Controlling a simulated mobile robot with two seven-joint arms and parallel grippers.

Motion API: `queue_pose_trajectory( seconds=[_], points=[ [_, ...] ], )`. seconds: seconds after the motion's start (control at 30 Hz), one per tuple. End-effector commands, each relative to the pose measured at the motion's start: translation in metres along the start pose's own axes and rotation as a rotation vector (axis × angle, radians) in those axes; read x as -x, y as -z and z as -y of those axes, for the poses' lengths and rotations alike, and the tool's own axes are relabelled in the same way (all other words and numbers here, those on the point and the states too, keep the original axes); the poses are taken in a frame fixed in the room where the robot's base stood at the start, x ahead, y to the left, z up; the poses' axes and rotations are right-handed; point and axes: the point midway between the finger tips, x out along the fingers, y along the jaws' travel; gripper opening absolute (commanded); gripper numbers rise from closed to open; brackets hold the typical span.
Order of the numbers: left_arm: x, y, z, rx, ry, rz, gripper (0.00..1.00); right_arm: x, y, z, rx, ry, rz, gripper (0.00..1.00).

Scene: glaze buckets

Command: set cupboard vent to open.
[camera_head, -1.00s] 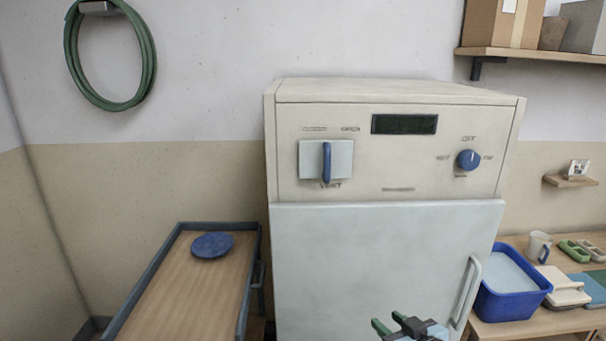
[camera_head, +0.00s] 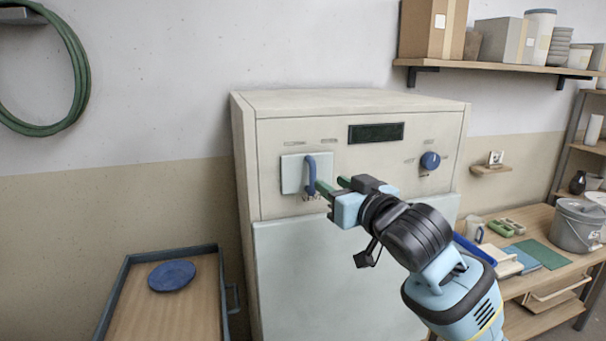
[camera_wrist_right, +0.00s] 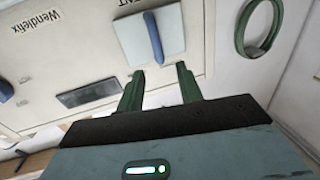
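The cupboard vent control is a pale square plate (camera_head: 293,174) with a blue upright lever (camera_head: 310,174), on the upper left front of the cream cupboard (camera_head: 285,135). Small labels sit above the plate, and a VENT label below is partly covered. My right gripper (camera_head: 332,184) is just right of the lever, its green fingers apart and empty. In the right wrist view, the blue lever (camera_wrist_right: 153,38) lies just beyond the open fingertips (camera_wrist_right: 160,71), roughly in line with the gap between them; contact is not visible. My left gripper is out of view.
A blue knob (camera_head: 430,161) and a dark display (camera_head: 376,132) are also on the cupboard front. A trolley with a blue disc (camera_head: 172,276) stands at left.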

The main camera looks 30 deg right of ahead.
Motion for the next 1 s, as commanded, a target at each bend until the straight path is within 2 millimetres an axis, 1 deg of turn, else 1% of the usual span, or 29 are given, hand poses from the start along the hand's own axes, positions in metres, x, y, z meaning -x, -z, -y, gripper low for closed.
queue_pose_trajectory(
  seconds=[0.13, 0.23, 0.37, 0.6, 0.7, 0.83, 1.0],
  points=[
    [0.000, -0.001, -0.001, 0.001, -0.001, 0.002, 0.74, -0.001, 0.000, 0.000, 0.000, 0.000, 0.001, 0.36],
    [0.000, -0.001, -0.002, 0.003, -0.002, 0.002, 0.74, -0.005, 0.000, 0.000, -0.001, 0.000, 0.001, 0.36],
    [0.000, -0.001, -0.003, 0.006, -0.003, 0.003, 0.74, -0.020, 0.000, 0.000, -0.002, 0.000, 0.001, 0.36],
    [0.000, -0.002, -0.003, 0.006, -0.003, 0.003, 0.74, -0.056, 0.000, 0.000, -0.001, 0.000, 0.001, 0.36],
    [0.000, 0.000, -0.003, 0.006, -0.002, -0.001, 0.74, -0.066, 0.000, 0.000, -0.001, 0.000, 0.000, 0.36],
    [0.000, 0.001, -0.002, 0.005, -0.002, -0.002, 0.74, -0.075, 0.000, 0.000, 0.000, 0.000, 0.000, 0.36],
    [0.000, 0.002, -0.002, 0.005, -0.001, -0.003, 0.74, -0.079, -0.001, 0.000, 0.000, 0.001, 0.000, 0.36]
  ],
)
